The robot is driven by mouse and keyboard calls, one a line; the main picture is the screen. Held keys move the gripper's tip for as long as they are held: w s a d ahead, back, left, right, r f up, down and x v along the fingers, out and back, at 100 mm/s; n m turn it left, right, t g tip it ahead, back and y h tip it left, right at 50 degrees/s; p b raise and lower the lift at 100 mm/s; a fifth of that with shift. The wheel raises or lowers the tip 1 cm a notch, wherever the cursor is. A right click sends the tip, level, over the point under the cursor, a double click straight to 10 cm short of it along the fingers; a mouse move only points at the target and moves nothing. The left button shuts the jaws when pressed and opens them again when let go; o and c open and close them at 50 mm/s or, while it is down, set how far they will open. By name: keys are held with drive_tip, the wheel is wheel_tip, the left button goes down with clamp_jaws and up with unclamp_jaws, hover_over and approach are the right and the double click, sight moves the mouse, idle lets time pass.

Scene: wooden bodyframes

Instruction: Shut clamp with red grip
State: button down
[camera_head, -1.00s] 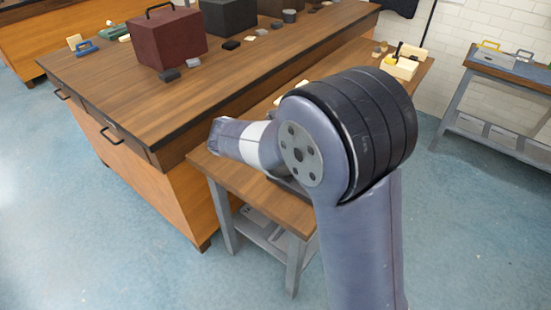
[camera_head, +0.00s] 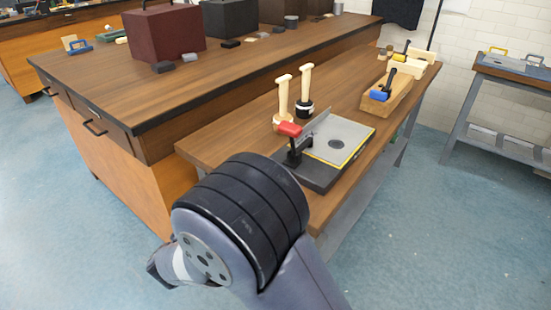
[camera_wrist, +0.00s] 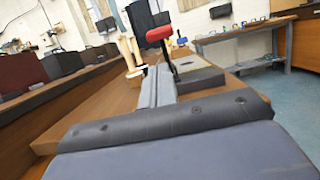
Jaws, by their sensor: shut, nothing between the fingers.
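The clamp's red grip (camera_head: 290,129) tops a black lever (camera_head: 294,156) at the left edge of a machine with a grey plate (camera_head: 340,140) and black base. In the wrist view the red grip (camera_wrist: 160,33) sits high on the upright, slightly tilted black lever (camera_wrist: 170,58), beyond my fingers. My gripper (camera_wrist: 160,70) is shut and empty, its grey fingers pointing toward the clamp with the grip above their tips. They look apart from it. The fingers partly hide the clamp's foot. In the head view my arm hides the gripper.
Two pale wooden-handled tools (camera_head: 283,102) stand left of the clamp. A wooden block with a blue-and-black tool (camera_head: 385,93) lies behind the machine. A larger wooden bench (camera_head: 170,90) with dark boxes runs along the left.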

sight(285, 132)
drive_tip(key=x, duration=1.3)
drive_tip(key=shift+w+d+r, duration=0.15)
drive_tip(key=shift+w+d, duration=0.1)
drive_tip(key=shift+r, duration=0.1)
drive_tip(key=w+r+p, duration=0.1)
drive_tip(key=p, duration=0.1)
drive_tip(key=shift+d+g+y+p, duration=0.3)
drive_tip(key=shift+d+g, duration=0.1)
drive_tip(key=shift+r, duration=0.15)
